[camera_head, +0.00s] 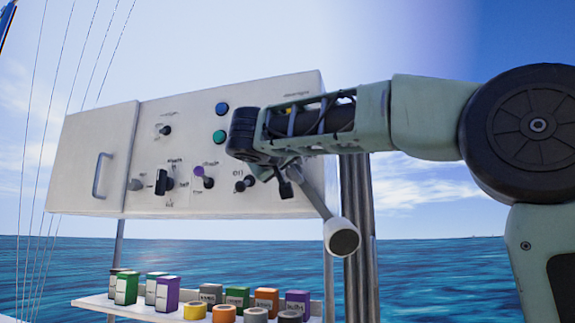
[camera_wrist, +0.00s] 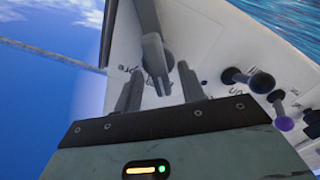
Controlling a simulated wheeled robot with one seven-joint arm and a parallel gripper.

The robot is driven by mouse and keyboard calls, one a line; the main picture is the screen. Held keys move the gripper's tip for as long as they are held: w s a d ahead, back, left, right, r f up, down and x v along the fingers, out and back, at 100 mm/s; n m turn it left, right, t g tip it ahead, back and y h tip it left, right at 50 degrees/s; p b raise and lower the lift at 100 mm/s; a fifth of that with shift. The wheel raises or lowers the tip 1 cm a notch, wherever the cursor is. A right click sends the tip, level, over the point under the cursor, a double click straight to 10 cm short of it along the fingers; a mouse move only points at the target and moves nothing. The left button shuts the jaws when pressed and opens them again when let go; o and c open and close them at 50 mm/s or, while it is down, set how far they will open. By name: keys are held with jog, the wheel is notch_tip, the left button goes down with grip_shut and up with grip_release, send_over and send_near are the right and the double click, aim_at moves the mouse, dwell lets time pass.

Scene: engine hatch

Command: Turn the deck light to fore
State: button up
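A white control panel (camera_head: 80,160) carries several knobs with small labels that I cannot read, so I cannot tell for sure which control is the deck light. A grey lever with a round pale end (camera_head: 341,237) sticks out at the panel's lower right. My gripper (camera_wrist: 159,70) is at the panel's right part, mostly hidden by my arm in the head view. In the wrist view its two fingers stand apart, with a grey lever-like part (camera_wrist: 155,55) showing between or just beyond them. I cannot tell whether they touch it.
Blue (camera_head: 222,108) and green (camera_head: 219,136) buttons sit above. A shelf (camera_head: 95,301) below holds several coloured boxes. A metal post (camera_head: 357,200) stands at right.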

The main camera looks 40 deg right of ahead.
jog(key=shift+c, duration=0.3)
grip_shut()
jog(key=shift+f+b, duration=0.1)
jog(key=shift+b, duration=0.45)
jog(key=m+b, duration=0.2)
jog(key=b, duration=0.1)
jog(key=shift+f, duration=0.25)
jog(key=m+b, duration=0.2)
jog(key=b, duration=0.2)
jog(key=shift+s+m+b, duration=0.1)
jog(key=shift+m+b, duration=0.2)
jog(key=m+b, duration=0.4)
jog(key=shift+s+d+r+m, duration=0.1)
jog(key=shift+s+r+m, duration=0.1)
jog(key=shift+m, duration=0.1)
jog(key=m+b, duration=0.1)
jog(key=m, duration=0.1)
jog(key=m+b, duration=0.1)
jog(key=m, duration=0.1)
jog(key=shift+s+d+r+m+b, duration=0.1)
jog(key=shift+d+r+m+b, duration=0.05)
jog(key=shift+m+b, duration=0.2)
